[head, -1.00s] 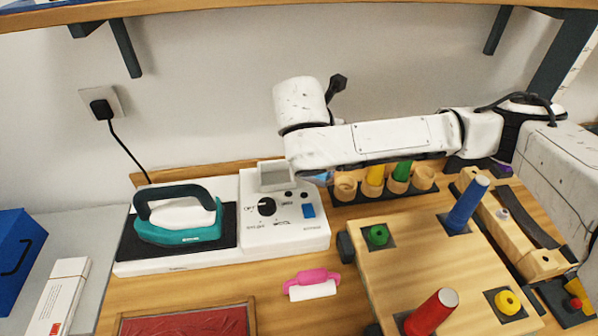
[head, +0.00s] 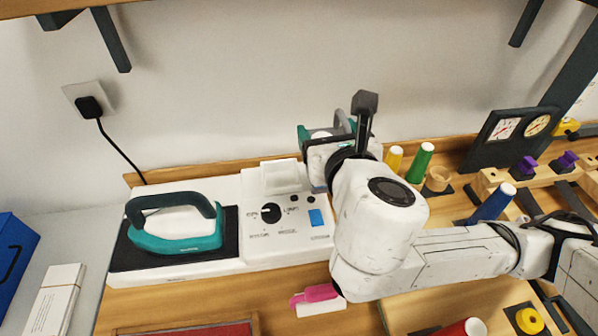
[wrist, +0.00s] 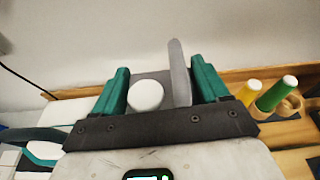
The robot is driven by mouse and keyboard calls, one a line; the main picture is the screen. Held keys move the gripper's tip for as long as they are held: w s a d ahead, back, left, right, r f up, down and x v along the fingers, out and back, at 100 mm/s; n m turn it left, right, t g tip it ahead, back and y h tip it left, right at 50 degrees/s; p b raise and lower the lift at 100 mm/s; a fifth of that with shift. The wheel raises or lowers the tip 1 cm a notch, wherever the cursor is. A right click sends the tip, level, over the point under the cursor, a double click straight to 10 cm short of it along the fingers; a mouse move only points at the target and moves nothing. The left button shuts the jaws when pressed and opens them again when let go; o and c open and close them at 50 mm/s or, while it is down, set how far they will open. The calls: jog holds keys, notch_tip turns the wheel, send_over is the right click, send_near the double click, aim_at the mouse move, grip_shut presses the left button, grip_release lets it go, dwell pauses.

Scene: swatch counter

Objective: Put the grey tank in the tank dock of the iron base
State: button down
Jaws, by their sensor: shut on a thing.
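The grey tank (wrist: 180,73), with a round white cap and an upright grey fin, is between the teal fingers of my gripper (wrist: 158,80) in the wrist view. My gripper (head: 329,132) is shut on it. In the head view it is raised near the back wall, right of the iron base (head: 180,272), and my wrist partly hides the tank. The white iron base has a control panel with a black knob and a blue switch. The raised white tank dock (head: 280,178) is at the panel's back, left of my gripper.
A teal iron (head: 178,243) rests on the base's black plate. Yellow (head: 393,158) and green (head: 420,162) spools stand right of my gripper. A pink-handled roller (head: 320,293) lies in front of the base. A dark gauge stand (head: 490,145) is at the back right.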

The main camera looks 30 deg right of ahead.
jog(key=shift+w+a+f+p, duration=0.45)
jog(key=shift+w+a+f, duration=0.15)
jog(key=shift+w+f, duration=1.6)
jog(key=shift+w+a+f+p, duration=0.5)
jog(key=shift+w+a+f, duration=0.05)
jog(key=shift+w+f, duration=1.6)
jog(key=shift+w+a+f+p, duration=0.45)
jog(key=shift+w+a+f, duration=0.15)
jog(key=shift+w+f, duration=1.6)
jog(key=shift+w, duration=0.1)
grip_release()
jog(key=shift+r, duration=0.15)
jog(key=b+v, duration=0.1)
jog(key=v, duration=1.1)
